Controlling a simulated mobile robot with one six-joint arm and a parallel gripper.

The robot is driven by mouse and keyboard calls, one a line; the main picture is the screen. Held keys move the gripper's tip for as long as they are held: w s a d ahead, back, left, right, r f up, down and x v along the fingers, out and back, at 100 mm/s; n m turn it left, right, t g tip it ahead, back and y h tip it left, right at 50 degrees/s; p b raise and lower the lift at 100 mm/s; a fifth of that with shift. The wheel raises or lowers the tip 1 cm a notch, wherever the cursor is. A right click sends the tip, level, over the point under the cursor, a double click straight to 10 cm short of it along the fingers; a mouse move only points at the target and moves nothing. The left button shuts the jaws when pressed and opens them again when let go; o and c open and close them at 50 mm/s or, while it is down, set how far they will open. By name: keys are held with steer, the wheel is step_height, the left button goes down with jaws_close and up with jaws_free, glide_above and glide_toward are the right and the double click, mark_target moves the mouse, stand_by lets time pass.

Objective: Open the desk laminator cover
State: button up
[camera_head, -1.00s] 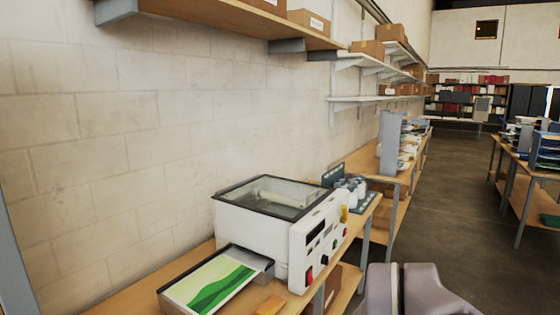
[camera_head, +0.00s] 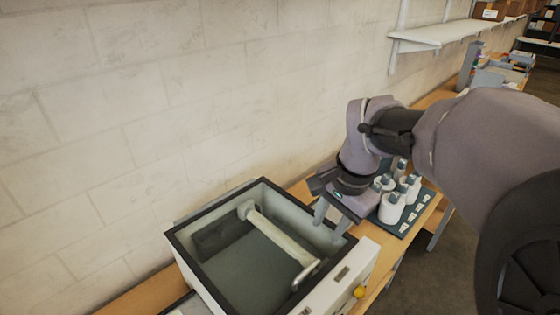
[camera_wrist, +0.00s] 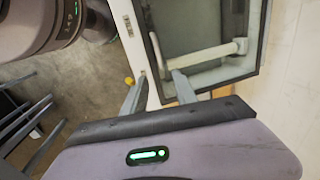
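The white desk laminator (camera_head: 362,272) stands on the wooden bench, lower middle in the head view. Its dark-framed clear cover (camera_head: 203,279) appears to lie flat on top. A pale roller (camera_head: 272,236) shows inside, with a curved metal handle (camera_head: 306,275) near its front end. My gripper (camera_head: 328,232) is over the laminator's right edge, fingers pointing down, apart and empty. In the wrist view my gripper (camera_wrist: 159,73) has one finger beside the white housing (camera_wrist: 127,32) and the other over the dark frame (camera_wrist: 154,50). I cannot tell whether they touch it.
White bottles (camera_head: 392,208) stand on a dark tray right behind my gripper. A yellow knob (camera_head: 359,292) is on the laminator's front. A block wall (camera_head: 130,130) rises close behind the bench. A white shelf (camera_head: 440,35) hangs at upper right.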

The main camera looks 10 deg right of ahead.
glide_toward(307, 270)
steer(key=f, duration=0.2)
steer(key=f+b, duration=0.1)
steer(key=f, duration=0.1)
steer(key=w+a+f+b, duration=0.1)
steer(key=f, duration=0.2)
steer(key=shift+f, duration=0.1)
steer(key=shift+w+d+f, duration=0.1)
steer(key=shift+w+f, duration=0.1)
steer(key=shift+f, duration=0.15)
jaws_close()
stand_by(0.7)
